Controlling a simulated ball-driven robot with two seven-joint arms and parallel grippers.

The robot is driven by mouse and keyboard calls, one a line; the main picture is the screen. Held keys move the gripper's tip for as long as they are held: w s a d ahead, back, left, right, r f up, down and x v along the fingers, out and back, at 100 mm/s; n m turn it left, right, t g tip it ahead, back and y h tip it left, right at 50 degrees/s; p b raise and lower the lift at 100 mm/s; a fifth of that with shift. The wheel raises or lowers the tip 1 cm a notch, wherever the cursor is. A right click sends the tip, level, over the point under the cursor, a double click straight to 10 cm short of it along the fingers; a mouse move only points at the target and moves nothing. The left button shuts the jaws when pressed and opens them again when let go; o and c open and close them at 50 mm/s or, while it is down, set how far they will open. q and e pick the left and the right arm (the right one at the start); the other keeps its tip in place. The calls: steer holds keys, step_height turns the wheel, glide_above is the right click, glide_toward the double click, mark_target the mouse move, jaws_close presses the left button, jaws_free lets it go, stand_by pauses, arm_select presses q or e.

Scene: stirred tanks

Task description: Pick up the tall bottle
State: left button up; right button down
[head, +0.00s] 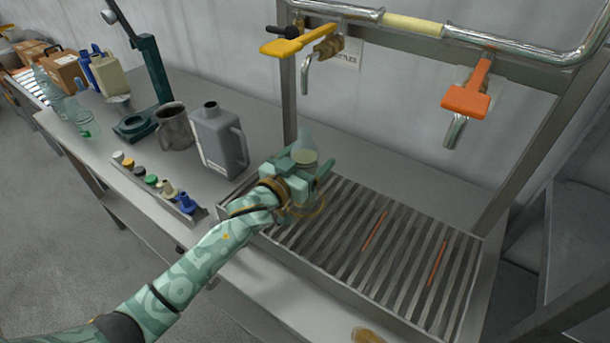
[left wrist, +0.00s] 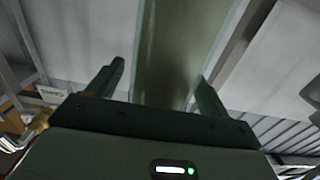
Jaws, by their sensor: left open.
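The tall bottle (head: 306,146) is pale and translucent. It stands upright at the rack's far left corner in the head view, its lower part hidden by my left gripper (head: 303,170). In the left wrist view the bottle (left wrist: 180,45) shows as a tall greenish see-through body between the two fingers of the left gripper (left wrist: 160,74). The fingers are open, one on each side of it; I cannot tell whether either touches it. My right gripper is in neither view.
A slatted drain rack (head: 395,235) fills the bench's right part. A grey jug (head: 218,140), a metal pitcher (head: 174,128) and a tray of small caps (head: 160,185) stand left of the gripper. Yellow-handled (head: 283,47) and orange-handled (head: 466,98) taps hang above.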

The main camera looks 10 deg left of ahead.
arm_select(q)
steer(key=shift+w+d, duration=0.2)
steer(key=shift+w, duration=0.15)
steer(key=shift+s, duration=0.1)
steer(key=shift+c, duration=1.2)
steer(key=shift+r, duration=0.1)
steer(key=c, duration=1.2)
